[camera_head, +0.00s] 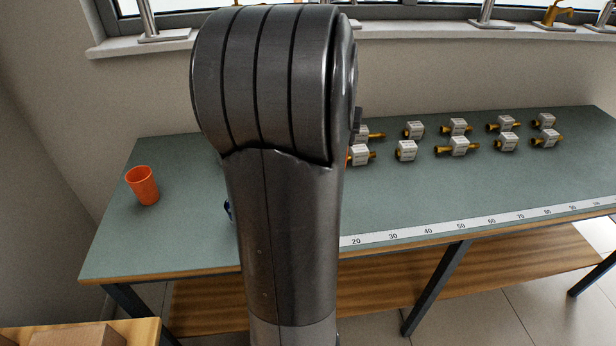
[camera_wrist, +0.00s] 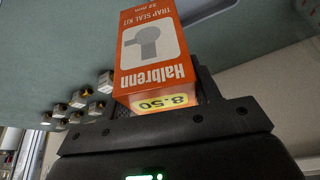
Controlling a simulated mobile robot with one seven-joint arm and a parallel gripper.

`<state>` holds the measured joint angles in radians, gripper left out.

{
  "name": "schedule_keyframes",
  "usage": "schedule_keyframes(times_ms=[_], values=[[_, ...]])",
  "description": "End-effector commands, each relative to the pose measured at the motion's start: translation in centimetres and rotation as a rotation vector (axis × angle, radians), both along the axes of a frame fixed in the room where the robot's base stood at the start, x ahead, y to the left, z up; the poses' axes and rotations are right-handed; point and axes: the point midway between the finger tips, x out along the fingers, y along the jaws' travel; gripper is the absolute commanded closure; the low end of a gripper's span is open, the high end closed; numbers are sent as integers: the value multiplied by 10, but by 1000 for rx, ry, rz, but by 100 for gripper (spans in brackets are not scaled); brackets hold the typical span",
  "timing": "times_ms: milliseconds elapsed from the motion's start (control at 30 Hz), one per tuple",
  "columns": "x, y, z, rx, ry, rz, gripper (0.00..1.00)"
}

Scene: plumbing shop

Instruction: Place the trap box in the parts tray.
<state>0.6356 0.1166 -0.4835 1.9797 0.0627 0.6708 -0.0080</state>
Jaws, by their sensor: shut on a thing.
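The trap box (camera_wrist: 152,62) is an orange and white carton marked "TRAP SEAL KIT", with a yellow 8.50 price label. It shows in the wrist view, upside down in the picture. My gripper (camera_wrist: 165,92) is shut on it. I cannot make out a parts tray in either view. A small dark blue bit (camera_head: 228,211) shows at the arm's left edge on the bench, too hidden to identify.
A grey-green workbench (camera_head: 400,205) has an orange cup (camera_head: 142,186) at its left. Several brass fittings with white tags (camera_head: 459,147) stand in rows at the back right. A ruler strip (camera_head: 430,231) runs along the front edge. The bench between fittings and ruler is clear.

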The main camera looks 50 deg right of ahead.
Motion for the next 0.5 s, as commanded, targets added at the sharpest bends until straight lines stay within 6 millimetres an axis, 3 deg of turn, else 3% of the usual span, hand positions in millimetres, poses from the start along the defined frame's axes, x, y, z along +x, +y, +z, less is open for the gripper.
schedule_keyframes(times_ms=[100, 233, 500], values=[[-22, -9, 1, -3, -4, -28, 72], [-23, -12, -3, -3, -3, -36, 72], [34, -3, -38, -2, -1, -34, 72]])
